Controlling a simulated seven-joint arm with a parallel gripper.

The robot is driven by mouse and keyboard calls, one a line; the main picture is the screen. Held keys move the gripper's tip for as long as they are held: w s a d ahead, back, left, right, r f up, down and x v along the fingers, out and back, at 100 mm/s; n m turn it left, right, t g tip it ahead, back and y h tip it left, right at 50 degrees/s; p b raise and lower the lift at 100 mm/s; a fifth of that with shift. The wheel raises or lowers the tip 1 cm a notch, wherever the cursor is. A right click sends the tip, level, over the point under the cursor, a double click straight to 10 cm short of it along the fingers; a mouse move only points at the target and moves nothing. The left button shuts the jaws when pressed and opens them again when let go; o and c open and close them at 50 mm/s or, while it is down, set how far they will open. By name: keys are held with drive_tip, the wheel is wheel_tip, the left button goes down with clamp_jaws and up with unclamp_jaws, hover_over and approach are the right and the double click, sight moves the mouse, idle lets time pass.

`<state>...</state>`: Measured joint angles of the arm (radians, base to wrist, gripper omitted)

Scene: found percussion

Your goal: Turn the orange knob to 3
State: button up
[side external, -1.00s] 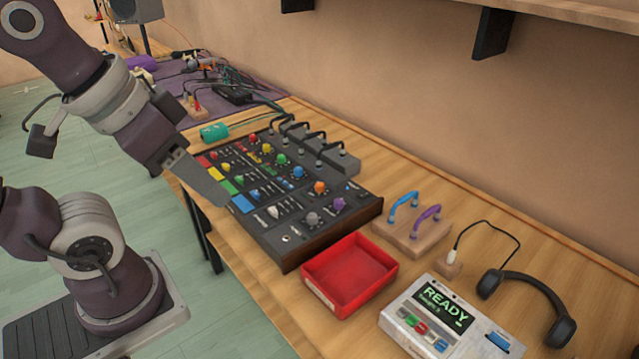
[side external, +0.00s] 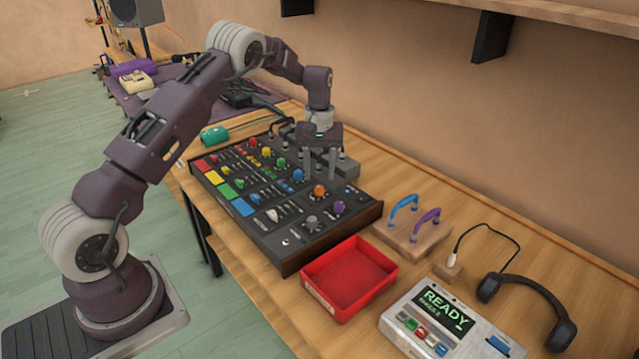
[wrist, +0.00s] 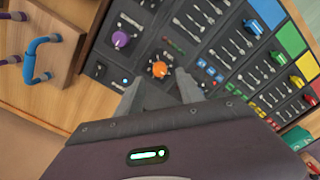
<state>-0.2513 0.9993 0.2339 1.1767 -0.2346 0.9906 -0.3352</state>
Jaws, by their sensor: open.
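The orange knob (side external: 320,190) sits on the black mixer panel (side external: 300,240), towards its back right part. In the wrist view the orange knob (wrist: 159,69) shows just beyond the fingertips, near the middle of the picture. My gripper (side external: 320,163) is above the back of the panel, pointing down, with its fingers apart and nothing between them. In the wrist view my gripper (wrist: 160,84) has one finger to each side below the knob. I cannot read the numbers around the knob.
A purple knob (side external: 339,207) and a blue knob (side external: 298,175) are near the orange one. Grey blocks with cables (side external: 345,165) stand along the panel's back edge. A red tray (side external: 350,275), a wooden block with blue and purple handles (side external: 412,235) and headphones (side external: 530,300) lie to the right.

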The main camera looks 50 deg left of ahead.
sight(320, 188)
wheel_tip(320, 188, down, 4)
drive_tip(key=shift+f, duration=0.15)
clamp_jaws()
drive_tip(key=shift+m, duration=0.3)
drive_tip(key=m, duration=0.3)
drive_tip(key=shift+m, duration=0.4)
drive_tip(key=m, duration=0.4)
drive_tip(key=shift+m, duration=0.3)
drive_tip(key=m, duration=0.4)
drive_tip(key=shift+m, duration=2.7)
